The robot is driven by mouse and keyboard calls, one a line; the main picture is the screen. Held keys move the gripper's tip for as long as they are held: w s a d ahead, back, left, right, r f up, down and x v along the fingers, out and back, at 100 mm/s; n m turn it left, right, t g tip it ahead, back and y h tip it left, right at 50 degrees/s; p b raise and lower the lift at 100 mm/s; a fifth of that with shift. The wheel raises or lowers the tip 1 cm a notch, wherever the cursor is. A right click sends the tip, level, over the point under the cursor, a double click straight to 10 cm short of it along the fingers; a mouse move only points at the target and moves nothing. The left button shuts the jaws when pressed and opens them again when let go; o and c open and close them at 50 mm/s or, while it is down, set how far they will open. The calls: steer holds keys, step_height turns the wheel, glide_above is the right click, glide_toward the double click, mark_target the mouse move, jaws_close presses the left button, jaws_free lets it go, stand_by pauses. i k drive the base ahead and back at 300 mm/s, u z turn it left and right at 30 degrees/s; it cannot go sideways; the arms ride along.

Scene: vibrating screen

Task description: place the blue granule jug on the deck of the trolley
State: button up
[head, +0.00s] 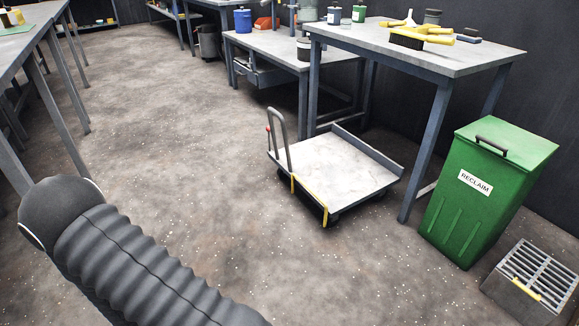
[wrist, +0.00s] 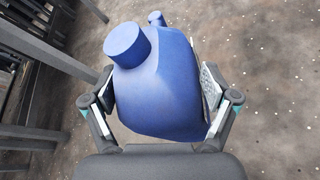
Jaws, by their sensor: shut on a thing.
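The blue granule jug (wrist: 160,92) fills the middle of the wrist view, with a round blue cap at its upper left. My gripper (wrist: 160,100) is shut on it, with one finger pressed against each side. Bare speckled floor shows behind the jug. In the head view the jug and my gripper are out of sight; only my dark ribbed arm shows at the lower left. The trolley (head: 338,168) stands on the floor right of centre in the head view. Its pale deck is bare, with a grey handle at the left and yellow strips at the front edge.
A workbench (head: 420,52) with a yellow brush (head: 420,34) stands behind the trolley. A green reclaim bin (head: 475,200) and a slatted grey box (head: 535,280) are at the right. Another bench (head: 30,42) runs along the left. The floor (head: 180,150) between is clear.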

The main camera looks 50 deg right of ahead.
mark_target(343, 172)
steer(key=i, duration=1.15)
steer(key=z, duration=3.4)
